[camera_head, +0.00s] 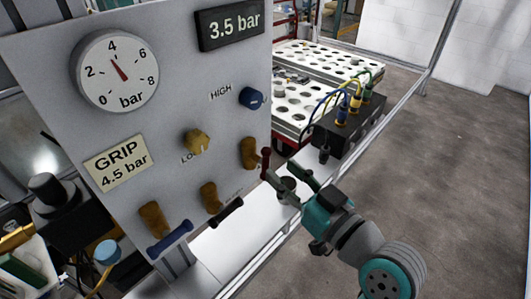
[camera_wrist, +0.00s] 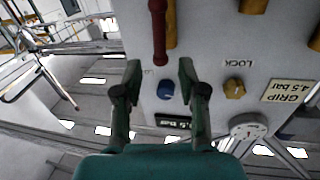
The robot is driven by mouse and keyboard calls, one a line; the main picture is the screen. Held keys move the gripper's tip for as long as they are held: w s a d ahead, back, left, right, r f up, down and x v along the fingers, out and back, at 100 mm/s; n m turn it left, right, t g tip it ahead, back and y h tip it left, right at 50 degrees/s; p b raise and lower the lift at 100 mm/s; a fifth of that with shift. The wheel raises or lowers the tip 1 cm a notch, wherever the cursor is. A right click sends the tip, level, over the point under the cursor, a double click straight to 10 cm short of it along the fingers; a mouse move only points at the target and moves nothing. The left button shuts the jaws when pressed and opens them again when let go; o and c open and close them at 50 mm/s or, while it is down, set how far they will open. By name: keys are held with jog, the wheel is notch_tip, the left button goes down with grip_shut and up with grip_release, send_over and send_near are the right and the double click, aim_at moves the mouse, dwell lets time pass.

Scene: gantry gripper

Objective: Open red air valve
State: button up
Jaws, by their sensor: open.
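The red air valve has a dark red lever (camera_head: 265,163) on a brass body (camera_head: 249,153) at the right edge of the grey panel. I cannot tell whether a finger touches the lever.
The panel (camera_head: 120,190) also carries a black lever (camera_head: 225,212), a blue lever (camera_head: 169,240), a yellow knob (camera_head: 196,141), a blue knob (camera_head: 251,98) and a gauge (camera_head: 115,72) reading about 4. A black box with cables (camera_head: 346,128) stands behind my gripper. Open floor lies right.

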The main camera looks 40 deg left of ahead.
aim_at(268, 159)
jog(key=x, duration=0.6)
jog(key=shift+a, duration=0.2)
grip_shut()
